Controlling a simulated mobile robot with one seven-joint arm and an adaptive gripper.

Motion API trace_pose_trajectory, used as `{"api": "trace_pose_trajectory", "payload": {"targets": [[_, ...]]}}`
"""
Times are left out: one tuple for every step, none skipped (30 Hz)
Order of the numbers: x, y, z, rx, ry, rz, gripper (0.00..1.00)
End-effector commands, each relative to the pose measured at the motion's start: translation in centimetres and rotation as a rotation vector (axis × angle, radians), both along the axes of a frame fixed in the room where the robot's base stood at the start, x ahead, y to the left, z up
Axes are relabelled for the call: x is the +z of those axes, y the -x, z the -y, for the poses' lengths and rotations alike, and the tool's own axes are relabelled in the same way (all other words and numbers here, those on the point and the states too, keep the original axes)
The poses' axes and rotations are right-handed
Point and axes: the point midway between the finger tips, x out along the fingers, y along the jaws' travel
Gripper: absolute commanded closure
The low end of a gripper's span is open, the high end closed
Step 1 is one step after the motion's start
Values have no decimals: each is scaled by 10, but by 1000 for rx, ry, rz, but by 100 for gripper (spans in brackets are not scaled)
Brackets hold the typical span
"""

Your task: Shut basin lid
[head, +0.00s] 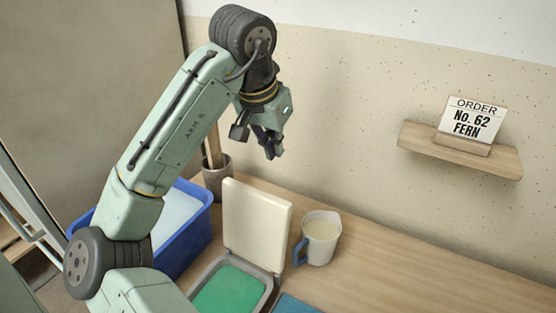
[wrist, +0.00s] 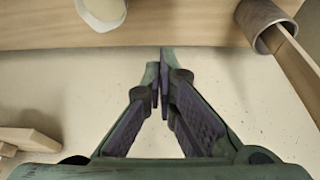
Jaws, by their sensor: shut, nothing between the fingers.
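The basin (head: 267,292) has a grey rim and green glaze inside, and stands on the bench at the bottom of the head view. Its cream lid (head: 257,222) is open, standing nearly upright at the basin's back edge. My gripper (head: 272,156) is in the air above and behind the lid, near the wall, apart from it. The wrist view shows its fingers (wrist: 160,62) closed together with nothing between them. The basin and lid are not in the wrist view. The basin's front is cut off by the frame.
A cream jug (head: 322,240) with a blue handle stands just right of the lid. A blue tub (head: 203,222) is at the left, with a grey-brown pot (head: 217,180) behind it. A wall shelf (head: 460,152) holds an order card (head: 471,120). The bench's right side is clear.

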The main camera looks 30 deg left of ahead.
Motion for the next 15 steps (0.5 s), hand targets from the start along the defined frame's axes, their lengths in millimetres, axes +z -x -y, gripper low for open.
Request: {"api": "trace_pose_trajectory", "payload": {"targets": [[-5,-2,1,-2,3,-2,100],[-9,-3,1,-4,4,-1,100],[-14,-6,1,-5,4,0,100],[-19,-8,2,-6,4,0,100],[-25,-10,2,-6,5,0,100],[-32,-13,1,-7,6,0,100],[-39,-15,1,-6,6,1,100],[-45,-17,2,-7,6,1,100],[-53,-21,1,-7,6,2,100],[-59,-23,1,-6,6,3,100],[-65,-25,2,-7,6,3,100],[-73,-28,1,-7,6,3,100],[-79,-30,1,-5,5,3,100],[-85,-33,1,-5,5,3,100],[-91,-35,0,-5,4,4,100]]}}
